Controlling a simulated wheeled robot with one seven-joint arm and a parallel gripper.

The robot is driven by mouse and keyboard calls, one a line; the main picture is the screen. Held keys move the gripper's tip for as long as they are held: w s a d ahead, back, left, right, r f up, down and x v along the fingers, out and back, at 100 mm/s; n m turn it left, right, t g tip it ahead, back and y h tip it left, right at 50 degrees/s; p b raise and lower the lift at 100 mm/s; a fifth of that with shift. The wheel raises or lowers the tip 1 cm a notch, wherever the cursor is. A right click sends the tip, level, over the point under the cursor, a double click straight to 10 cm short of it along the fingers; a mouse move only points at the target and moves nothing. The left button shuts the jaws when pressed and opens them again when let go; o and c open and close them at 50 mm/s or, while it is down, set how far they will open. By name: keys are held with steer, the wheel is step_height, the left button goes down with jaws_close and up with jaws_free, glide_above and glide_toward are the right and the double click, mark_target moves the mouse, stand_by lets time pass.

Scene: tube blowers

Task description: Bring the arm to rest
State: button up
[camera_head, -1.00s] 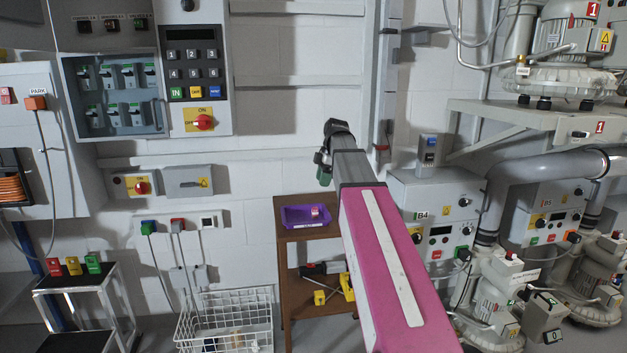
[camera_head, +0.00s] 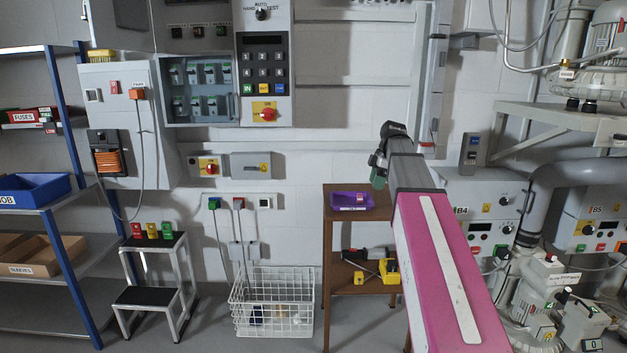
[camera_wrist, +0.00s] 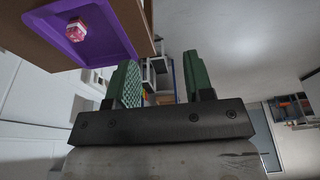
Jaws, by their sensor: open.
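My arm is the pink and grey limb reaching up from the lower right of the head view. My gripper (camera_head: 378,170) is at its far end, in front of the white wall and a little above the purple tray. In the wrist view my gripper (camera_wrist: 160,85) shows two green padded fingers spread apart with nothing between them. The purple tray (camera_wrist: 118,22) is at the top left there, with a small pink and white item (camera_wrist: 76,30) in it. The tray (camera_head: 340,206) sits on top of a brown shelf stand in the head view.
The brown stand (camera_head: 335,260) holds yellow tools (camera_head: 389,271) on its lower shelf. A white wire basket (camera_head: 272,318) and a step stool (camera_head: 150,290) stand on the floor. Pumps and the B4 control box (camera_head: 490,215) are at right. Blue-posted shelving (camera_head: 70,160) is at left.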

steer(key=s+a+f+m+h, duration=0.1)
steer(key=s+f+m, duration=0.5)
steer(key=f, duration=0.6)
steer(key=s+a+f+m+h, duration=0.1)
steer(key=s+f+m, duration=0.5)
steer(key=f, duration=0.6)
steer(key=s+a+f+m, duration=0.1)
steer(key=s+f+m, duration=0.5)
steer(key=s+f, duration=0.3)
step_height(320, 180, down, 4)
steer(key=shift+s+r+h, duration=0.15)
steer(key=shift+s+h, duration=0.15)
steer(key=shift+h, duration=0.1)
